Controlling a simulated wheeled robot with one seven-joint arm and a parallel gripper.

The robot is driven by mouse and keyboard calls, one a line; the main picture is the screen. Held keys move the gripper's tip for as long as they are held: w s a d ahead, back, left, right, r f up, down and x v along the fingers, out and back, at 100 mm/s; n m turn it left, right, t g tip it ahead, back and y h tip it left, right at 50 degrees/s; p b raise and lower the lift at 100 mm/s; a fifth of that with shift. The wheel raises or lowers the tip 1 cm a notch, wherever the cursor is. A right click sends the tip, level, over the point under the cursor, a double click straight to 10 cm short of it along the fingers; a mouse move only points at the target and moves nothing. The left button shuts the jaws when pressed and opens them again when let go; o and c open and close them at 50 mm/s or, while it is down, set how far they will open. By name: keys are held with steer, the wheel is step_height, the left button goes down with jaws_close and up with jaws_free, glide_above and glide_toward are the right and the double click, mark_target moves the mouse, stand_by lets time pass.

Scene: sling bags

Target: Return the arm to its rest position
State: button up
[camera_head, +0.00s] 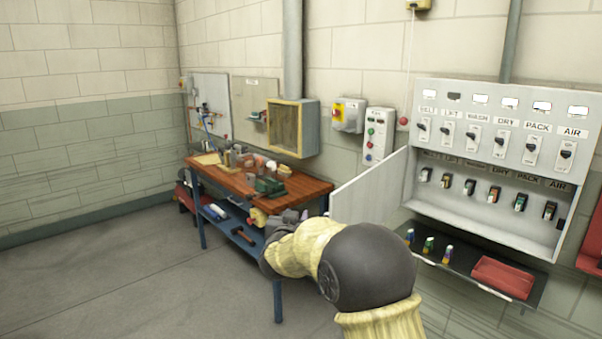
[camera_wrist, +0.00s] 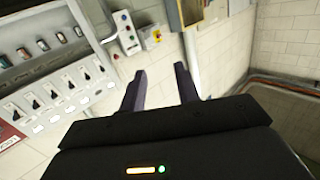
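My arm shows at the lower middle of the head view, with cream-coloured sleeves and a dark round joint, bent toward the workbench side. My gripper (camera_wrist: 160,88) shows in the wrist view with its two dark fingers apart and nothing between them. In the head view the gripper's end (camera_head: 285,225) is small and partly hidden behind the arm, in front of the workbench's right end. It looks clear of the open white panel door (camera_head: 370,190), though the gap is hard to judge.
A wall cabinet (camera_head: 490,150) with labelled switches stands at the right, its door open to the left. Below it a dark shelf (camera_head: 465,262) holds small bottles and a red case (camera_head: 503,277). A cluttered wooden workbench (camera_head: 310,185) stands behind. The grey floor (camera_head: 120,270) at left is clear.

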steer(key=s+d+f+g+y, duration=0.1)
steer(key=s+d+f+g, duration=0.4)
steer(key=s, duration=0.7)
steer(key=s+d+f+n+g+y, duration=0.1)
steer(key=s+d+f+g, duration=0.3)
steer(key=s, duration=0.9)
steer(key=s+d+f+n+g, duration=0.1)
steer(key=s+d+f+g, duration=0.4)
steer(key=s, duration=0.7)
step_height(320, 180, down, 3)
steer(key=d, duration=0.2)
steer(key=shift+s+d+g+y+p, duration=0.3)
steer(key=shift+s+d+y+p, duration=0.05)
steer(key=shift+y+p, duration=0.05)
steer(key=shift+a, duration=0.1)
